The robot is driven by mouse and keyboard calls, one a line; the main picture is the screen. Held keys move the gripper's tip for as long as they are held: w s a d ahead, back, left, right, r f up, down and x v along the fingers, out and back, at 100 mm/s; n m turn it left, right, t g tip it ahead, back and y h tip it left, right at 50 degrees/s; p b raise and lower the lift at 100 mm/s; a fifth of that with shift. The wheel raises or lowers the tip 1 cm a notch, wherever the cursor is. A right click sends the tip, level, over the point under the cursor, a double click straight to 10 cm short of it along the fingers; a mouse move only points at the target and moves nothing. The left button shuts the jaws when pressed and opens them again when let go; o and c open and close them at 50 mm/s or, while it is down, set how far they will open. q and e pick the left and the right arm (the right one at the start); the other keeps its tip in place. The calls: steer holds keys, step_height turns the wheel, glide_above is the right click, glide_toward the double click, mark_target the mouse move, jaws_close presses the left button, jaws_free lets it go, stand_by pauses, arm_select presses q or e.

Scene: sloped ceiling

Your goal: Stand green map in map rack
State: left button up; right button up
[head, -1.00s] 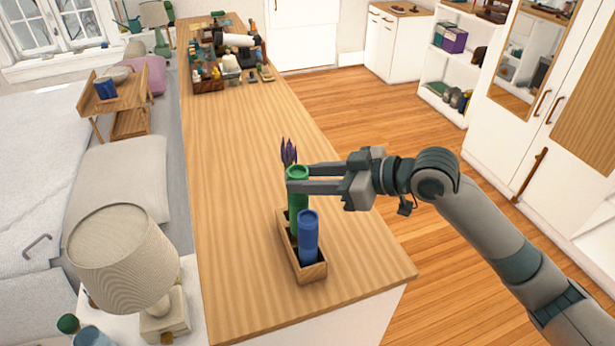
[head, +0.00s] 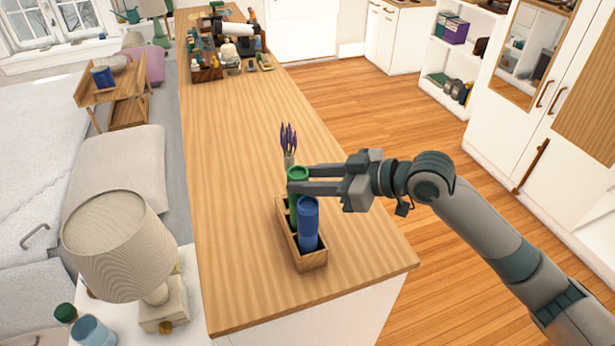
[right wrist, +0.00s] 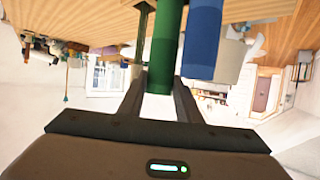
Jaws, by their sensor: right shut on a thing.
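The green map (head: 294,209) is an upright rolled tube with a round green top. My right gripper (head: 298,181) is shut on it just below the top. The tube's lower part goes down inside the wooden map rack (head: 311,263), behind the blue tube; its bottom end is hidden, so I cannot tell whether it rests on the rack's floor. A blue map (head: 308,226) stands upright in the rack's near part. In the right wrist view the green map (right wrist: 165,45) lies between the fingers, beside the blue map (right wrist: 202,45). My left gripper is not in view.
A small vase of purple flowers (head: 289,141) stands just behind the rack. The wooden counter (head: 235,170) is clear to the left and beyond. A cluttered group of items (head: 225,55) sits at its far end. A lamp (head: 118,245) stands at the lower left.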

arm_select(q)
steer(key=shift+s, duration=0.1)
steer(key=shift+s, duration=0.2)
arm_select(e)
steer(key=o, duration=1.1)
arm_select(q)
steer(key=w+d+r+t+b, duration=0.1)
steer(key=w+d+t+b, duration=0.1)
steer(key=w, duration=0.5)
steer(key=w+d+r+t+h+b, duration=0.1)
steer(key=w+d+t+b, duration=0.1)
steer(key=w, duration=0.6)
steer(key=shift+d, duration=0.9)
arm_select(e)
steer(key=shift+v, duration=8.7)
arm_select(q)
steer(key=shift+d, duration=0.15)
